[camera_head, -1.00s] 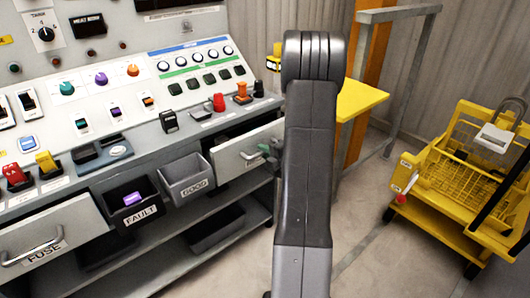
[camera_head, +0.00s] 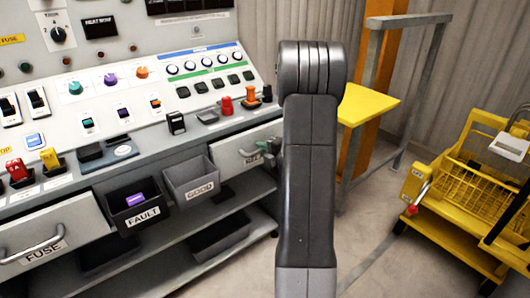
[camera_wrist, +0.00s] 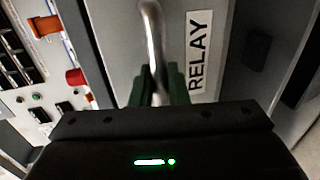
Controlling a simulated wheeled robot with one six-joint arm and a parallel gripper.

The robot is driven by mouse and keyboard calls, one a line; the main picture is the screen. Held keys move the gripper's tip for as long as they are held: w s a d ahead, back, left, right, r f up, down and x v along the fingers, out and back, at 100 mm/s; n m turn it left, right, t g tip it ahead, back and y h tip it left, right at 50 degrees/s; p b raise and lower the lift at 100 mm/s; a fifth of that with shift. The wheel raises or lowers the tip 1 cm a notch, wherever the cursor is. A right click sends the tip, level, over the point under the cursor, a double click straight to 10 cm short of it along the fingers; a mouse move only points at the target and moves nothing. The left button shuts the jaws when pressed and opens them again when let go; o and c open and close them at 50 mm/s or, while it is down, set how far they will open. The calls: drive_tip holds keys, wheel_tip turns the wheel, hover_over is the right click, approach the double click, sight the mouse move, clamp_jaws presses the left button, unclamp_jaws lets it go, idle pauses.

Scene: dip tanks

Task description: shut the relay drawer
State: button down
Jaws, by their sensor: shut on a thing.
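The relay drawer (camera_head: 232,152) has a pale grey front at the right end of the console's lower row. Its RELAY label (camera_wrist: 199,50) and metal bar handle (camera_wrist: 152,40) show close up in the wrist view. My gripper (camera_wrist: 156,88) has its green fingers on both sides of the handle and is shut on it. In the head view my gripper (camera_head: 268,152) is partly hidden behind my arm. The drawer front sits close to the console; I cannot tell whether a narrow gap is left.
The FUSE drawer (camera_head: 75,232) stands out at the lower left. The FAULT bin (camera_head: 140,215) and GOOD bin (camera_head: 197,188) hang between the drawers. A yellow cart (camera_head: 440,235) stands right. A yellow shelf (camera_head: 368,106) is behind my arm. Floor between is clear.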

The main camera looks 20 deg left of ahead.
drive_tip(key=c, duration=1.5)
unclamp_jaws()
drive_tip(key=shift+w+a, duration=0.15)
drive_tip(key=shift+a, duration=0.05)
drive_tip(key=p+v, duration=0.1)
drive_tip(key=v, duration=1.3)
drive_tip(key=shift+p, duration=0.4)
drive_tip(key=shift+w+f, duration=0.1)
drive_tip(key=b+x, duration=0.1)
drive_tip(key=x, duration=1.2)
drive_tip(key=shift+w+a+b, duration=0.1)
drive_tip(key=shift+a+b, duration=0.25)
drive_tip(key=shift+b, duration=0.05)
drive_tip(key=shift+s+d+p, duration=0.25)
drive_tip(key=shift+d+p, duration=0.15)
drive_tip(key=shift+a, duration=0.15)
